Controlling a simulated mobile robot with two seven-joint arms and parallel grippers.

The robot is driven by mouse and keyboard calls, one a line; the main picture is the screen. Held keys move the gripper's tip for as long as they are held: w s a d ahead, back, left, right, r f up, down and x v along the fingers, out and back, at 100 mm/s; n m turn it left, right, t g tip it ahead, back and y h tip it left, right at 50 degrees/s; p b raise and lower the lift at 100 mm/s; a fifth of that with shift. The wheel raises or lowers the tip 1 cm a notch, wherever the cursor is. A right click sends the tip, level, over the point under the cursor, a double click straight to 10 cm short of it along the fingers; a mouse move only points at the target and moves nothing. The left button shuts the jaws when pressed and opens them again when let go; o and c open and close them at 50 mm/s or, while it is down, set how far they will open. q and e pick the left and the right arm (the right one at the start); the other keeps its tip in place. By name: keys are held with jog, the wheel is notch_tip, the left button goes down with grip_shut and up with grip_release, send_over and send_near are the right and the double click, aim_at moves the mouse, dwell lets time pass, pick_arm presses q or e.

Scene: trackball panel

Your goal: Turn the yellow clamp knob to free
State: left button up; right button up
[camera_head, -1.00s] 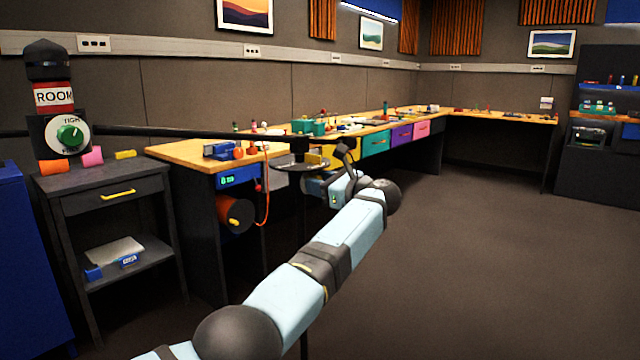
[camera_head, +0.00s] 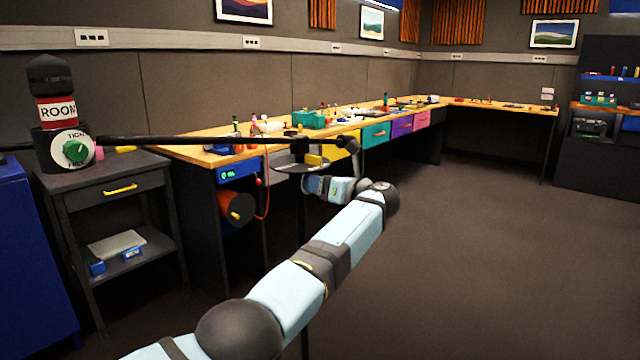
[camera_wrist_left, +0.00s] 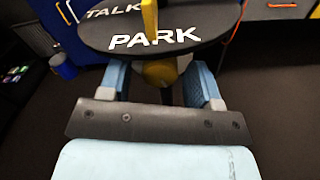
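A dark round plate lettered TALK and PARK (camera_wrist_left: 200,30) shows in the wrist view, with a yellow upright bar (camera_wrist_left: 149,20) at it. A yellow knob-like piece (camera_wrist_left: 160,72) sits below the plate's near edge. My left gripper (camera_wrist_left: 158,88) is open, one pale blue finger on each side of this piece, with gaps at both sides. In the head view my left gripper (camera_head: 316,186) is just below the plate (camera_head: 299,167), and a yellow part (camera_head: 314,160) shows beside it. A green knob (camera_head: 76,151) sits on a white TIGHT dial at the left. My right gripper is not in view.
A long black bar (camera_head: 200,139) runs from the ROOM-labelled unit (camera_head: 57,110) to the plate. The workbench (camera_head: 190,155) with small items stands behind. A dark cart (camera_head: 105,200) is at the left. The floor (camera_head: 480,270) at the right is clear.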

pick_arm(q)
jog(key=shift+d, duration=0.1)
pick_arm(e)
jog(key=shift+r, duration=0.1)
pick_arm(q)
jog(key=b+v, duration=0.1)
jog(key=v, duration=1.2)
jog(key=shift+s+d, duration=0.25)
jog(key=shift+s, duration=0.05)
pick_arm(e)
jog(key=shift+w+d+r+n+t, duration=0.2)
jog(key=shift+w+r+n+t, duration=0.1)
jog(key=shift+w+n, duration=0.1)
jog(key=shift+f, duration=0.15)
